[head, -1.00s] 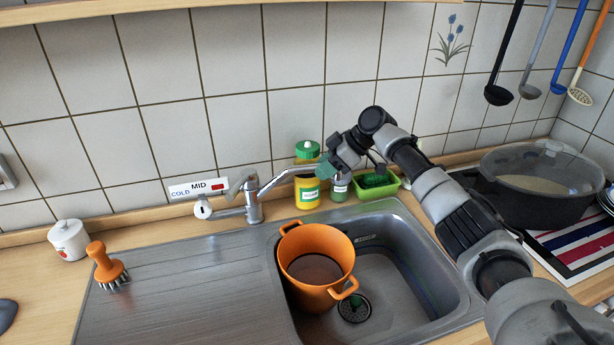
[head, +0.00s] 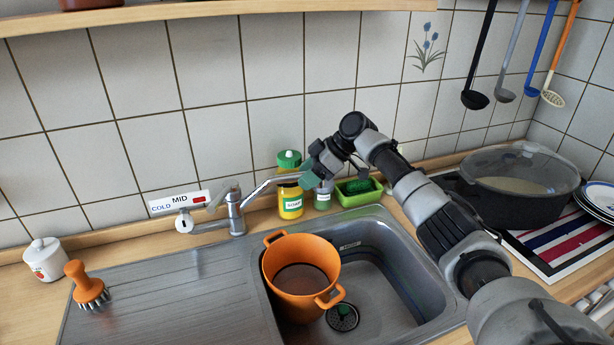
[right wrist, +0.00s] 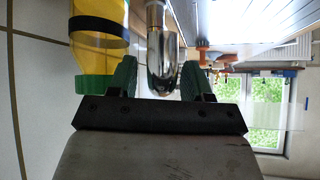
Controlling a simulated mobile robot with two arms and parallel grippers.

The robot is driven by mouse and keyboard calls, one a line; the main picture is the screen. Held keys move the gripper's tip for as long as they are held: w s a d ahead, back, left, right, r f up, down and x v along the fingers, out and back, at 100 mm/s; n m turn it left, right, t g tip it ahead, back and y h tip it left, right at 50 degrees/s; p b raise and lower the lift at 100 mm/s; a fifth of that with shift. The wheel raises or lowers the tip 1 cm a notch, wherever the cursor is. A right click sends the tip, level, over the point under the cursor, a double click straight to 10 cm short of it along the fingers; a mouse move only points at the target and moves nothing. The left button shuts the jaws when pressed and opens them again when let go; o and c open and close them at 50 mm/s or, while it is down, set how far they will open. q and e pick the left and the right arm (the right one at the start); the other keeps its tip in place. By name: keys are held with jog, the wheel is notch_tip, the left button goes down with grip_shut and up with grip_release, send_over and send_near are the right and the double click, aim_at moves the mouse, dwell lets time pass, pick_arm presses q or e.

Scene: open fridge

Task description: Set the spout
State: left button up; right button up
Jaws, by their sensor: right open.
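The chrome spout (head: 268,187) runs from the tap body (head: 236,212) up and right, toward the back of the sink. My right gripper (head: 308,178) is at the spout's free end. In the right wrist view the rounded spout end (right wrist: 163,62) lies between the two green fingers of my open right gripper (right wrist: 160,85). I cannot tell whether either finger touches it. A small sign (head: 180,202) by the tap reads MID and COLD, with a red patch. An orange pot (head: 301,265) with dark contents or shadow stands in the sink basin. My left gripper is not in view.
A yellow bottle (head: 290,203) with a green cap stands close behind the spout end. A small grey-green bottle (head: 323,198) and a green tray (head: 358,196) are beside it. The metal sink (head: 385,285) has room right of the pot.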

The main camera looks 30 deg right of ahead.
jog(key=b+v, duration=0.2)
jog(key=v, duration=0.8)
jog(key=shift+d, duration=0.25)
jog(key=shift+s+r, duration=0.1)
jog(key=shift+r, duration=0.05)
